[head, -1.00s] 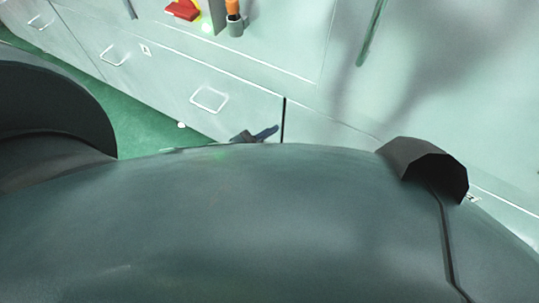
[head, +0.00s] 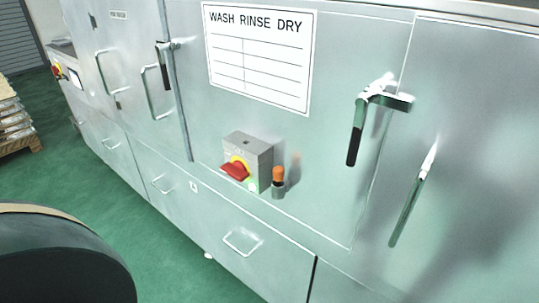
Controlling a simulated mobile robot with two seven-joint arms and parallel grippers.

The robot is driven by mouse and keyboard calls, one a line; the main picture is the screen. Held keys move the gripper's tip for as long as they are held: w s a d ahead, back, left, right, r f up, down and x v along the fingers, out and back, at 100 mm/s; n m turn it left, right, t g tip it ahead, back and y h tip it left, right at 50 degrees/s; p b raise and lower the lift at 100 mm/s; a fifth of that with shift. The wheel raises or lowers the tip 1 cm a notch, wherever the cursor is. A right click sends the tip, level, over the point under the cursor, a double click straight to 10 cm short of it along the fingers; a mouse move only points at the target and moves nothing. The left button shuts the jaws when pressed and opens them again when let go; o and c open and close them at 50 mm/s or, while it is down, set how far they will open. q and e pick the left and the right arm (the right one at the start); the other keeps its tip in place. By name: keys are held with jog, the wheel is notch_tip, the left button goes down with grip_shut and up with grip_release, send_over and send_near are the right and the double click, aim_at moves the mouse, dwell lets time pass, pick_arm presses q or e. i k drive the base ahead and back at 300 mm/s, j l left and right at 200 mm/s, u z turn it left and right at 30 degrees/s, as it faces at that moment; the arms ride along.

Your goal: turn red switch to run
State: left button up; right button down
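The red switch (head: 235,171) is a red rotary handle on a yellow plate. It sits on the front of a grey box (head: 258,158) fixed to the machine's front panel, below the white WASH RINSE DRY sign. The handle's labels are too small to read, so I cannot tell its setting. A small green light glows at the box's lower front. Neither of my grippers is in view.
An orange-topped plug in a grey holder (head: 278,187) sits right of the box. Door handles (head: 356,130) and (head: 411,206) stick out at the right. A stacked pallet (head: 15,125) stands far left.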

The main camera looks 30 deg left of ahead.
aim_at(237, 170)
jog(key=j+u, duration=0.1)
jog(key=u, duration=1.05)
